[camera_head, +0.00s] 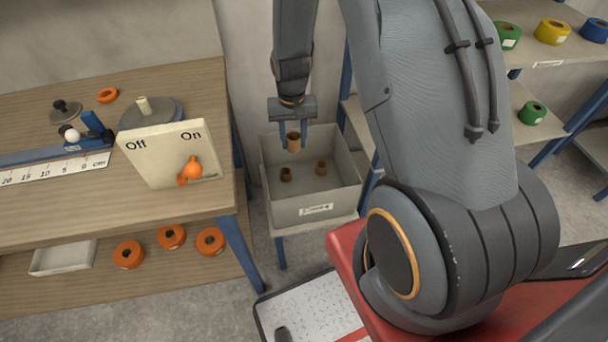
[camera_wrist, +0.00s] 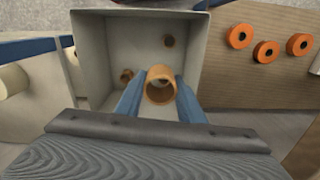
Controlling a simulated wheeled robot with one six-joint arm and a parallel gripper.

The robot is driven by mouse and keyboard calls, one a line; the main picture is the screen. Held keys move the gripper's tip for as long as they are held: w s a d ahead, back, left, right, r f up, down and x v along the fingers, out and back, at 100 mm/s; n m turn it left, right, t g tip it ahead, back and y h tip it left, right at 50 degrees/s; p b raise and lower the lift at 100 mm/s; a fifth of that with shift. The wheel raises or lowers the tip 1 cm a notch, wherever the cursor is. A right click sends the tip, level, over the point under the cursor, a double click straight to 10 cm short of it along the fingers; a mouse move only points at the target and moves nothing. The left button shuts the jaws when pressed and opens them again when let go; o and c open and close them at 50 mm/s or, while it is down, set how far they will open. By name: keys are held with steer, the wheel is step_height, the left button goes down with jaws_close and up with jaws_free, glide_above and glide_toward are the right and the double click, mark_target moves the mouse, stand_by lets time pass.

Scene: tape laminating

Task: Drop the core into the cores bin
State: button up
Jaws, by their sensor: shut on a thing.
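The core (camera_head: 294,142) is a short brown tube. My gripper (camera_head: 292,138) is shut on it, with one blue finger on each side. The grey cores bin (camera_head: 318,208) stands below on a small stand, and the held core is over its opening. In the wrist view the core (camera_wrist: 161,84) shows end-on between the fingers, in front of the bin (camera_wrist: 196,55). Two other brown cores (camera_head: 286,174) (camera_head: 321,168) lie inside the bin, apart from the held one.
A wooden bench (camera_head: 60,211) with an On/Off box (camera_head: 150,150) stands left of the bin. Orange tape rolls (camera_head: 171,237) lie on its lower shelf. A rack with coloured rolls (camera_head: 552,31) stands at the right. The bin's floor has free room.

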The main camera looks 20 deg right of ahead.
steer(key=w+d+f+m+b, duration=0.1)
steer(key=d+f+m+b, duration=0.3)
steer(key=f, duration=0.8)
steer(key=shift+w+d+m+b, duration=0.4)
steer(key=shift+d+b, duration=0.8)
steer(key=shift+d, duration=0.35)
steer(key=o, duration=1.1)
steer(key=shift+r, duration=0.1)
step_height(320, 180, up, 8)
steer(key=shift+f+b, duration=0.1)
steer(key=shift+b, duration=0.3)
